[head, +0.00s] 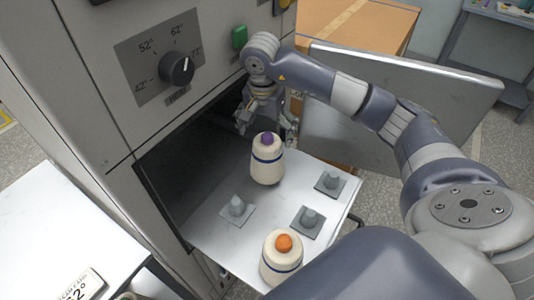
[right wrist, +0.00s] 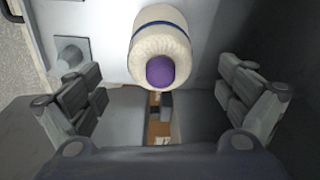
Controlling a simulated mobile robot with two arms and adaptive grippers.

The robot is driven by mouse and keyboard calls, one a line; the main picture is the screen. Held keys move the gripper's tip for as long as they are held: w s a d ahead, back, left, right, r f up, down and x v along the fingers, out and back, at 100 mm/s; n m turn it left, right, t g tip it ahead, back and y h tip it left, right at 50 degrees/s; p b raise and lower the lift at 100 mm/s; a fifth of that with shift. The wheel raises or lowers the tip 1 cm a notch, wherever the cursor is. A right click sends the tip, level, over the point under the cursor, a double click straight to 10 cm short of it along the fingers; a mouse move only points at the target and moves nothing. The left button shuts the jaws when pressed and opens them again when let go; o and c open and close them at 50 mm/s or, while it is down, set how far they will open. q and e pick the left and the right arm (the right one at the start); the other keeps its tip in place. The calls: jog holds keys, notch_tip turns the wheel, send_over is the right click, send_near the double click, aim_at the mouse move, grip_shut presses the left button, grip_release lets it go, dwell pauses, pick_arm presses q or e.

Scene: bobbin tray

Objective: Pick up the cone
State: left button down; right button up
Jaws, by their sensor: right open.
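A cream cone with a blue band and a purple tip (head: 267,165) stands upright on the pulled-out tray, near its back. My right gripper (head: 266,122) is just behind and above this cone in the head view. In the right wrist view the purple-tipped cone (right wrist: 160,45) lies ahead of the open fingers, centred between them, and nothing is held. A second cream cone with an orange tip (head: 281,262) stands at the tray's front. My left gripper is not in view.
The tray (head: 205,232) also bears several empty grey pegs (head: 310,218) on square plates. The machine front with a dial (head: 177,69) rises at left. An open metal door (head: 345,125) stands behind my right arm. A white table (head: 45,225) is at left.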

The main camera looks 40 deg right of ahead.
aim_at(268, 144)
jog(key=shift+d+f, duration=0.1)
jog(key=shift+f, duration=0.4)
jog(key=shift+w+d+f, duration=0.1)
jog(key=shift+w+f, duration=0.05)
jog(key=shift+f, duration=0.15)
jog(key=f, duration=0.2)
jog(key=f+p, duration=0.1)
jog(key=f, duration=0.1)
jog(key=shift+w+d+p, duration=0.1)
jog(key=shift+d+p, duration=0.1)
jog(key=shift+p, duration=0.1)
jog(key=shift+d+f, duration=0.1)
jog(key=shift+f, duration=0.3)
jog(key=shift+w+f, duration=0.1)
jog(key=shift+f, duration=0.05)
jog(key=c, duration=1.4)
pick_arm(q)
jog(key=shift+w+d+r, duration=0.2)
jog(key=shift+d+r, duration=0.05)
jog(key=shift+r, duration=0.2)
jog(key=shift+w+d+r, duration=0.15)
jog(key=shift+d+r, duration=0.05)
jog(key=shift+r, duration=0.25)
